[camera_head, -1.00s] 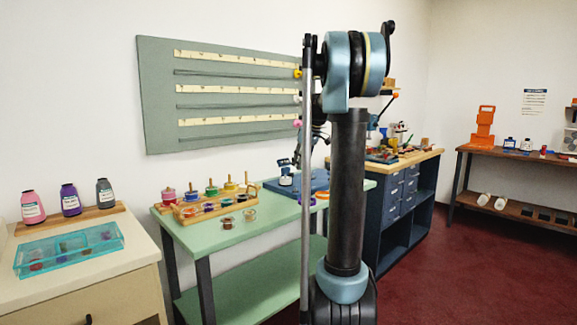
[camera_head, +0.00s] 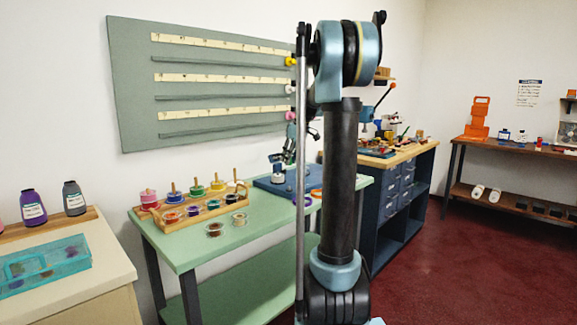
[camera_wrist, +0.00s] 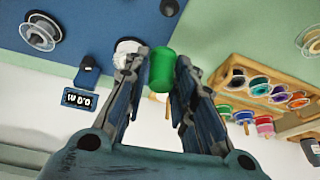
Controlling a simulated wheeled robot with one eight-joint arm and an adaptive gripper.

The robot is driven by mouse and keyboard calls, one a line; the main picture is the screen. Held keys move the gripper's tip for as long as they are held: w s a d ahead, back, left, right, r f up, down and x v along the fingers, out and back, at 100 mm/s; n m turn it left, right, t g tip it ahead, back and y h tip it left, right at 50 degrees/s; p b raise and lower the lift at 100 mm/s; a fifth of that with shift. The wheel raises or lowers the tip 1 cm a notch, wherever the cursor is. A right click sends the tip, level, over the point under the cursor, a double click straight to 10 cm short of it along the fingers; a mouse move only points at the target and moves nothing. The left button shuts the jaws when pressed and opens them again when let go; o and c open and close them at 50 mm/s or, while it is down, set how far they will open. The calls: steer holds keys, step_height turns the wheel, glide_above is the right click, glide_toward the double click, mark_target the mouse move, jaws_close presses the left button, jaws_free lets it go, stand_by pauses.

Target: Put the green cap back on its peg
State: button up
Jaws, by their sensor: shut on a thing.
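The green cap (camera_wrist: 162,70) is between the fingertips of my gripper (camera_wrist: 161,72) in the wrist view, and the gripper is shut on it. In the head view my arm hides much of the gripper, and I cannot make out the cap there. A wooden rack (camera_wrist: 232,62) with several coloured spools is at the right of the wrist view, apart from the gripper. In the head view the rack (camera_head: 182,220) stands on the green table, with pegs rising behind its front spools. I cannot tell which peg belongs to the cap.
A blue mat (camera_wrist: 105,25) lies on the green table (camera_head: 255,225), near a small device with a digital display (camera_wrist: 78,98). A teal tray (camera_head: 45,265) is on the left counter. A wall board (camera_head: 135,95) hangs behind.

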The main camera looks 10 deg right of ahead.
steer(key=shift+s+f, duration=0.15)
steer(key=shift+f, duration=4.05)
steer(key=shift+c, duration=1.3)
steer(key=shift+d, duration=0.1)
steer(key=shift+f, duration=1.2)
steer(key=o, duration=0.9)
steer(key=shift+o, duration=0.2)
steer(key=shift+r, duration=3.5)
